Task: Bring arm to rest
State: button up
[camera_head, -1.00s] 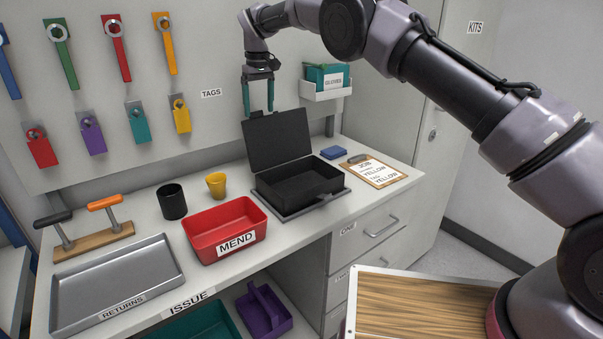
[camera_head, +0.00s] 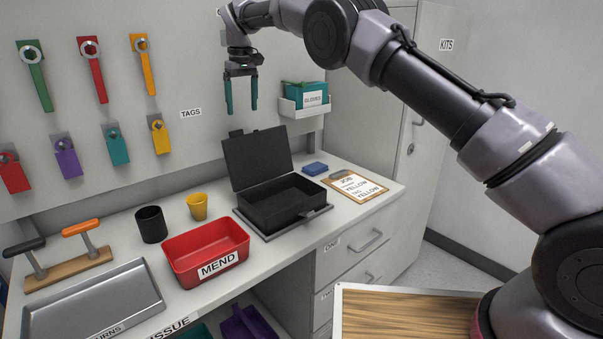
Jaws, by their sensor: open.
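My gripper (camera_head: 241,110) is open and empty, with two teal fingers pointing down. In the picture it is above the raised lid of the black case (camera_head: 257,156), in front of the pegboard wall. It touches nothing that I can see. My arm reaches from the lower right up across the top of the view, bent at the elbow. The black case (camera_head: 290,203) stands open on the bench, and its inside looks empty.
The bench holds a red MEND bin (camera_head: 206,250), a black cup (camera_head: 151,224), a yellow cup (camera_head: 197,207), a RETURNS tray (camera_head: 95,304), a blue block (camera_head: 314,169) and a clipboard (camera_head: 357,184). A glove box (camera_head: 304,98) hangs right of my gripper. Wrenches and tags hang at left.

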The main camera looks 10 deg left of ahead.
jog(key=w+d+r+m+y, duration=0.1)
jog(key=w+d+r+m, duration=0.25)
jog(key=d+r, duration=1.15)
jog(key=s+d+r+m+t+y, duration=0.1)
jog(key=s+d+r, duration=0.2)
jog(key=d, duration=0.6)
jog(key=s+d+r+m+t, duration=0.1)
jog(key=s+d+r+m, duration=0.15)
jog(key=d, duration=0.75)
jog(key=s+d+f+m+t, duration=0.1)
jog(key=s+d+m+t, duration=0.25)
jog(key=s+d, duration=1.4)
jog(key=s+d+f+m+t, duration=0.1)
jog(key=s+d+f+m, duration=0.1)
jog(key=s+f, duration=0.4)
jog(key=s+m, duration=0.1)
jog(key=s, duration=0.3)
jog(key=shift+d+f+h, duration=0.15)
jog(key=shift+f+h, duration=0.15)
jog(key=shift+h, duration=0.1)
